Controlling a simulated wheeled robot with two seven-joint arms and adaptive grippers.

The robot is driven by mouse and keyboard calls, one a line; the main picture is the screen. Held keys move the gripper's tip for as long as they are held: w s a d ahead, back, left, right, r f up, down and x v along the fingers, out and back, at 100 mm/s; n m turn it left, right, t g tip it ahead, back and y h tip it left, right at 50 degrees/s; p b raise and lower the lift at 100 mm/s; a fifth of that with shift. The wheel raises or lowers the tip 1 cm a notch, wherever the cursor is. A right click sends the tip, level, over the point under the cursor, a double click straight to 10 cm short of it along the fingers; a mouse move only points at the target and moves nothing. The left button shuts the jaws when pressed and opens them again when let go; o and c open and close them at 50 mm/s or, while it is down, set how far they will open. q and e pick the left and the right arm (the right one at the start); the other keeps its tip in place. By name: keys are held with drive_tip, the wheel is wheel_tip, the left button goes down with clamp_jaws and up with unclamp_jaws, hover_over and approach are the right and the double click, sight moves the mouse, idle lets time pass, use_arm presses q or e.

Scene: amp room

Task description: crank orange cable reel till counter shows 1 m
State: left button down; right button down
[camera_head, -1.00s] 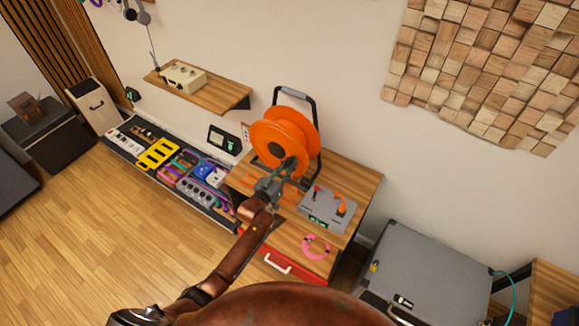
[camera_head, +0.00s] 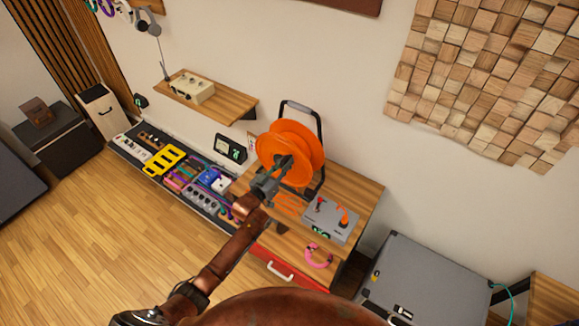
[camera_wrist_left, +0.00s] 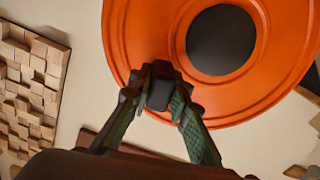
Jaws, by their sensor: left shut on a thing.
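The orange cable reel (camera_head: 297,143) stands in a black frame (camera_head: 303,104) on a wooden cabinet top. Its orange flange (camera_wrist_left: 143,38) and dark hub (camera_wrist_left: 221,40) fill much of the left wrist view. My left gripper (camera_head: 284,167) is at the reel's near face, shut on a dark crank handle (camera_wrist_left: 160,92), which sits between its fingers below and left of the hub in the wrist view. The fingers hide part of the handle and flange.
A grey box with a red lever and green display (camera_head: 328,220) stands right of the reel, near a pink ring (camera_head: 318,255). A pedalboard (camera_head: 178,170) lies to the left below a wall shelf (camera_head: 228,108). A grey case (camera_head: 420,275) stands at right.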

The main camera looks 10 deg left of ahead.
use_arm(q)
drive_tip(key=shift+w+a+r, duration=0.2)
drive_tip(key=shift+a, duration=0.3)
drive_tip(key=shift+w+a+r, duration=0.15)
drive_tip(key=shift+a, duration=0.4)
drive_tip(key=shift+w+a+r, duration=0.2)
drive_tip(key=shift+a, duration=0.3)
drive_tip(key=shift+w+a+b, duration=0.25)
drive_tip(key=shift+a+b, duration=0.2)
drive_tip(key=shift+a, duration=0.25)
drive_tip(key=shift+w+a+b, duration=0.2)
drive_tip(key=shift+a+b, duration=0.2)
drive_tip(key=shift+a, duration=0.25)
drive_tip(key=shift+w+a+f, duration=0.1)
drive_tip(key=shift+w+a, duration=0.05)
drive_tip(key=shift+a, duration=0.15)
drive_tip(key=c, duration=2)
unclamp_jaws()
drive_tip(key=shift+d, duration=0.15)
drive_tip(key=shift+c, duration=0.2)
drive_tip(key=o, duration=0.4)
drive_tip(key=shift+r, duration=0.2)
